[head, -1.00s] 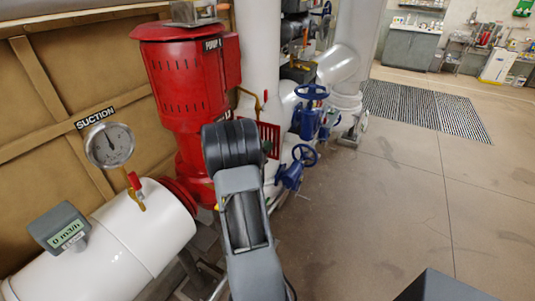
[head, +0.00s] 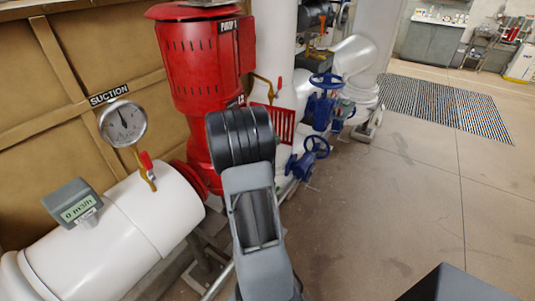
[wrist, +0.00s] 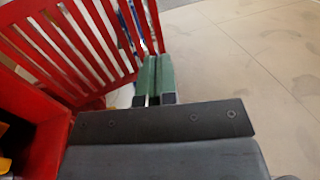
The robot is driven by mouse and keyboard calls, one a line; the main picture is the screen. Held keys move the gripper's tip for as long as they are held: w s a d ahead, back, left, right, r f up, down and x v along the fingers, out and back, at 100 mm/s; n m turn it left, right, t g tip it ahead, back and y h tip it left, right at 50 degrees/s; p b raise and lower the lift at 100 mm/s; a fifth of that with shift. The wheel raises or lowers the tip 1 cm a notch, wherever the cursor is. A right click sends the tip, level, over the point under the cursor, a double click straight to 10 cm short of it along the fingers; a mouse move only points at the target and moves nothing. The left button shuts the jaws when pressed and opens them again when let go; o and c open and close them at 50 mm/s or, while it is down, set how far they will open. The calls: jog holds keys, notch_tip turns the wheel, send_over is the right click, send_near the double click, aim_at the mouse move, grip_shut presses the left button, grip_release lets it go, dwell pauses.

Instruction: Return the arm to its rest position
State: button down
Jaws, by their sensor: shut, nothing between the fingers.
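My arm (head: 255,215) rises from the bottom middle of the head view, with a dark rounded joint at its top in front of the red pump. My gripper is hidden behind the arm there. In the wrist view my gripper (wrist: 153,82) shows as two green fingers close together, shut with nothing between them. The fingers are near the right end of a red slatted guard (wrist: 70,45); I cannot tell whether they touch it.
The red pump (head: 200,65) stands behind my arm. A white suction pipe (head: 130,225) with a gauge (head: 122,123) and flow meter (head: 74,202) lies left. Blue valve wheels (head: 328,82) are right of the arm. Open concrete floor (head: 430,190) lies right, with a grating (head: 445,105) beyond.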

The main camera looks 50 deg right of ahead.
jog(key=s+a+b, duration=0.1)
jog(key=a, duration=0.6)
jog(key=shift+s+a, duration=0.2)
jog(key=shift+s, duration=0.2)
jog(key=s+a+f+m+g+y, duration=0.2)
jog(key=s+a+f+m+y, duration=0.4)
jog(key=a+m+y, duration=0.4)
jog(key=w+a+r+m+t+y, duration=0.2)
jog(key=a+r+m+t+y, duration=0.1)
jog(key=a, duration=0.8)
jog(key=w+a+r+m+t+y, duration=0.2)
jog(key=a+t, duration=0.4)
jog(key=a, duration=0.6)
jog(key=w+r+y, duration=0.1)
jog(key=y, duration=0.1)
jog(key=shift+r+m+y, duration=0.2)
jog(key=shift+m+y, duration=0.1)
jog(key=shift+m, duration=0.1)
jog(key=shift+a, duration=0.15)
